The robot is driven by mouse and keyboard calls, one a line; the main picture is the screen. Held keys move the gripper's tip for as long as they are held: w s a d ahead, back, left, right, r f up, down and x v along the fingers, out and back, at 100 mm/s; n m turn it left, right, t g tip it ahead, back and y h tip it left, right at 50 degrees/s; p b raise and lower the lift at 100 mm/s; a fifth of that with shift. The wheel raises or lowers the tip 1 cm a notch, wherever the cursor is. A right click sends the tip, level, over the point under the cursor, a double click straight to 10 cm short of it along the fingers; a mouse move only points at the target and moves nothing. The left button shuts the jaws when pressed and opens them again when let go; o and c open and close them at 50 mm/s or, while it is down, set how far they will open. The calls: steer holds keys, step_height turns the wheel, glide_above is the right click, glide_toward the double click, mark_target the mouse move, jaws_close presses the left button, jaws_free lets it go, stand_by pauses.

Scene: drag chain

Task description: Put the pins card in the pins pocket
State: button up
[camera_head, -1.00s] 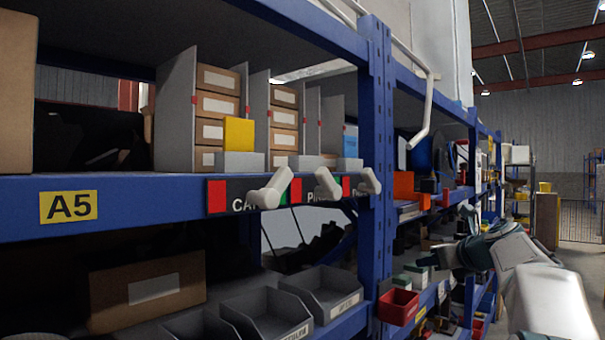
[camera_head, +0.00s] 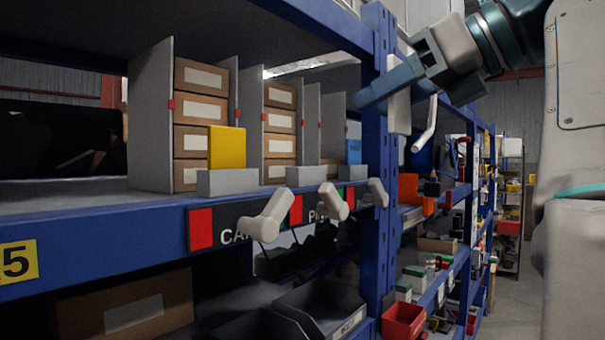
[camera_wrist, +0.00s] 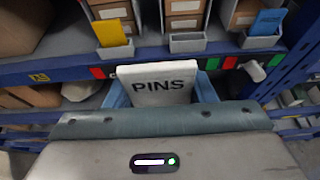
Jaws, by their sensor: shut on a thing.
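The white pins card (camera_wrist: 161,84), printed PINS, is held in my gripper (camera_head: 388,88), which is shut on it. In the wrist view the card stands upright between the blue fingers, facing me. In the head view it shows as a pale plate (camera_head: 399,112) in front of the blue post. A grey pocket (camera_head: 308,174) in the middle, above the sign starting with "P", shows no card; it also appears in the wrist view (camera_wrist: 188,43). My gripper is to the right of this pocket in the head view, apart from it.
The left pocket (camera_head: 240,182) holds a yellow card (camera_head: 227,148); the right pocket (camera_head: 352,174) holds a blue card (camera_head: 354,150). Pale knobs (camera_head: 268,217) jut from the shelf front below the pockets. A blue upright post (camera_head: 378,200) and a bent white rod (camera_head: 426,125) stand near my gripper.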

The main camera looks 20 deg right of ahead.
steer(key=w+a+p, duration=0.1)
steer(key=w+a, duration=0.1)
steer(key=w, duration=0.4)
steer(key=w+a+p, duration=0.1)
steer(key=w+a, duration=0.1)
steer(key=w, duration=0.4)
steer(key=w+a+p, duration=0.1)
steer(key=w+a, duration=0.1)
steer(key=w, duration=0.4)
steer(key=shift+w+a+f, duration=0.1)
steer(key=shift+w+f, duration=0.05)
steer(key=shift+f, duration=0.15)
steer(key=shift+s+f, duration=0.3)
steer(key=shift+f, duration=0.5)
steer(key=shift+w+f, duration=0.2)
steer(key=shift+f, duration=1.8)
steer(key=shift+w+f, duration=0.15)
steer(key=shift+f, duration=0.3)
steer(key=o, duration=1)
steer(key=shift+f, duration=0.1)
